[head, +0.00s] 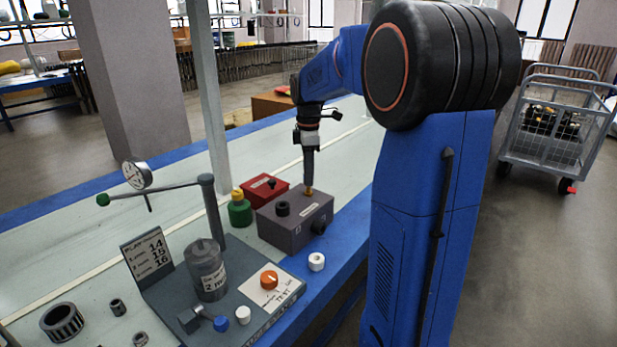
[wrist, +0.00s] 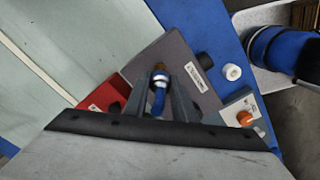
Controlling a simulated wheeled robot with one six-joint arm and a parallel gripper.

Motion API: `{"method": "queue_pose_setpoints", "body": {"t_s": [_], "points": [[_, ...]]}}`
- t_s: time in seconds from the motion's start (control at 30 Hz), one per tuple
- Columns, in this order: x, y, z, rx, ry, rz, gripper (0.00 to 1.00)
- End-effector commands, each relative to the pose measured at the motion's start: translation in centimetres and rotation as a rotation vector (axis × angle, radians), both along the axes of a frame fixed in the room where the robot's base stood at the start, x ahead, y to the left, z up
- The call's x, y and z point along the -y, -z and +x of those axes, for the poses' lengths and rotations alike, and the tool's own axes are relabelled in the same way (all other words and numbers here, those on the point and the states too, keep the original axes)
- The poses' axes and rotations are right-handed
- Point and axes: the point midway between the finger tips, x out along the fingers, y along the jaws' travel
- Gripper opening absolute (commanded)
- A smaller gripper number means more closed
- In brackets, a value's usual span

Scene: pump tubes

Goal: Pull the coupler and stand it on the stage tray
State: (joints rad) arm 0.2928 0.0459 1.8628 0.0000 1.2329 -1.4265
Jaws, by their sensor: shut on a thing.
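My gripper (head: 308,184) points straight down at the top of a grey block (head: 290,232). In the wrist view my gripper (wrist: 160,92) is shut on a small blue-topped part with a brass collar, which I take to be the coupler (wrist: 158,97). In the head view only the coupler's brass lower part (head: 309,191) shows below the fingers, at the block's top face. I cannot tell whether it is still seated. The grey block also shows in the wrist view (wrist: 178,62). I cannot tell which surface is the stage tray.
A red box (head: 265,188) and a green bottle (head: 240,209) stand beside the block. A grey test stand (head: 236,265) with a post, gauge (head: 137,174), cylinder (head: 206,268) and orange knob (head: 269,279) is in front. A white ring (head: 316,261) sits near the bench's blue edge.

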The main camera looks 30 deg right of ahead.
Motion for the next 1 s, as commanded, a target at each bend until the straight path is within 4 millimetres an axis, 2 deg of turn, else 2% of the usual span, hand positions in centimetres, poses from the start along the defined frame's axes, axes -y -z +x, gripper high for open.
{"method": "queue_pose_setpoints", "body": {"t_s": [0.5,1.0], "points": [[0.0,-2.0,0.0,0.001,0.000,0.000,0.00],[0.0,-2.1,0.0,0.001,0.000,0.000,0.00]]}}
